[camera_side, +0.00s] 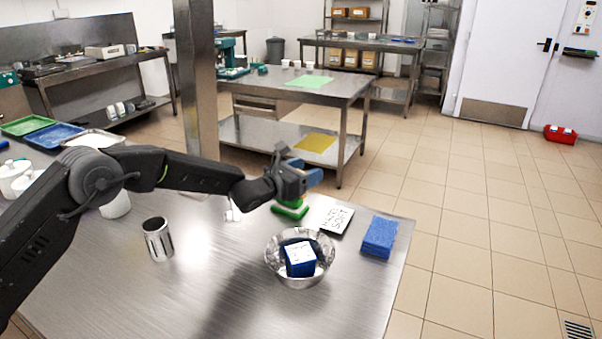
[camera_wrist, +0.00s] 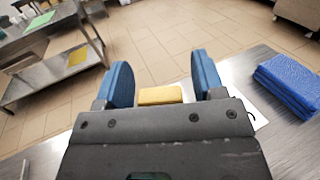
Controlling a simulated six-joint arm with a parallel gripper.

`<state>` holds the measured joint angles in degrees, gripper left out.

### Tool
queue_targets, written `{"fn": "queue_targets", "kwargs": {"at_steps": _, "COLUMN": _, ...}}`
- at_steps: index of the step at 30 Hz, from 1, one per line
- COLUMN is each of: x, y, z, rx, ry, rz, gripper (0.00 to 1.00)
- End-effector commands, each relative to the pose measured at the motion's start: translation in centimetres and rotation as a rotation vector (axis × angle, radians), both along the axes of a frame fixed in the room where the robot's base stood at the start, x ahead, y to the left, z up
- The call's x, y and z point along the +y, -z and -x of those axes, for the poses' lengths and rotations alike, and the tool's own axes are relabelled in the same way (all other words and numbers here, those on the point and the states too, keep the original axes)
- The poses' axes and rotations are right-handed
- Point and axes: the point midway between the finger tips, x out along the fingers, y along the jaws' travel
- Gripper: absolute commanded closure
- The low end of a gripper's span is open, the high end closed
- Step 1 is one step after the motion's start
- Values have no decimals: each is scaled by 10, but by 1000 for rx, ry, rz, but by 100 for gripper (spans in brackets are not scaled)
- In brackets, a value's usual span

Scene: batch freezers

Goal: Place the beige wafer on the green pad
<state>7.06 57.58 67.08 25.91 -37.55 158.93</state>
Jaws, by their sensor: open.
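My gripper (camera_side: 303,171) is open above the far edge of the steel table, with its blue fingers apart. In the wrist view, a yellow-beige block (camera_wrist: 160,95) shows in the gap between the fingers, partly hidden by the gripper body. I cannot tell whether it is the beige wafer, and no other wafer is clear. In the side view, a bright green object (camera_side: 290,209) lies on the table just below my gripper; it may be the green pad. A flat green sheet (camera_side: 308,82) also lies on the back table.
A steel bowl (camera_side: 273,262) holds a blue cube with a white top (camera_side: 300,258). A blue sponge-like block (camera_side: 380,237) is at right, beside a lettered card (camera_side: 336,218). A metal cup (camera_side: 158,239) stands left. The near middle table is clear.

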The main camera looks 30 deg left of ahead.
Motion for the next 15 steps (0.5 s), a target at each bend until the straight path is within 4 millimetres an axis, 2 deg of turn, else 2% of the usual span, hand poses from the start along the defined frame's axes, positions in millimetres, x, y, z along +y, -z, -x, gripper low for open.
{"fn": "queue_targets", "kwargs": {"at_steps": 2, "x": 0, "y": -5, "z": 0, "rx": -2, "ry": 0, "rz": 0, "gripper": 37}}
{"fn": "queue_targets", "kwargs": {"at_steps": 8, "x": 8, "y": -4, "z": 17, "rx": 0, "ry": -1, "rz": 1, "gripper": 37}}
{"fn": "queue_targets", "kwargs": {"at_steps": 15, "x": 23, "y": -4, "z": 54, "rx": 1, "ry": -1, "rz": 0, "gripper": 37}}
